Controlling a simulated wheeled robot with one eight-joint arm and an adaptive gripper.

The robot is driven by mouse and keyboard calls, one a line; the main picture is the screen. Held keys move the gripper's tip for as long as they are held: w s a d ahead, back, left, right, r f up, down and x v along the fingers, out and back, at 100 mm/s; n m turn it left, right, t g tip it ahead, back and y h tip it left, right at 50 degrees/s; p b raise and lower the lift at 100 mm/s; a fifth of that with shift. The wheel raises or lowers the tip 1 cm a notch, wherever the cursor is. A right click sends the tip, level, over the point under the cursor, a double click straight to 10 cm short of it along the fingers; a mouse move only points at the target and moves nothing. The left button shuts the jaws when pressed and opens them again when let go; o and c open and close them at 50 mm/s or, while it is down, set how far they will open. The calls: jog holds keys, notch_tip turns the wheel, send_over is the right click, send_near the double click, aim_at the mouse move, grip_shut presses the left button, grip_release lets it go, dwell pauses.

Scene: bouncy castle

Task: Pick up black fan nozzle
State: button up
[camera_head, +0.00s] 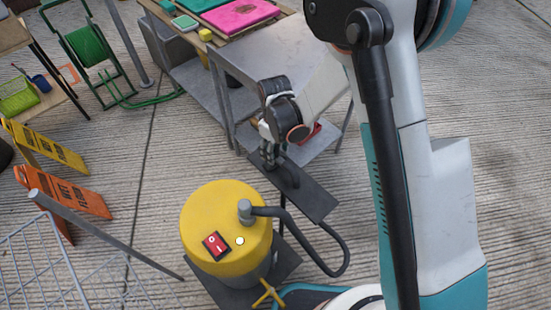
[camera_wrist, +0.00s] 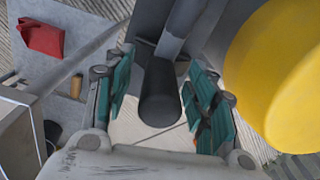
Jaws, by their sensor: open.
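The black fan nozzle (camera_head: 310,197) is a dark, flat, elongated piece with a short raised tube, at the end of the black hose beside the yellow machine (camera_head: 222,215). In the wrist view a dark round tube (camera_wrist: 160,95), apparently part of the nozzle, lies between the teal finger pads. My gripper (camera_head: 270,158) is open and points down over the nozzle's upper left part. In the wrist view its fingers (camera_wrist: 161,92) stand on either side of the tube, with a visible gap. I cannot tell whether either finger touches it.
The black hose (camera_head: 338,262) loops from the machine's top to the right. A grey metal table (camera_head: 262,60) with a lower shelf stands just behind my gripper. Orange (camera_head: 75,195) and yellow (camera_head: 50,147) floor signs and a wire cart (camera_head: 40,265) are at left. Open floor lies between.

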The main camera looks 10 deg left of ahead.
jog(key=c, duration=1.1)
jog(key=shift+r, duration=0.1)
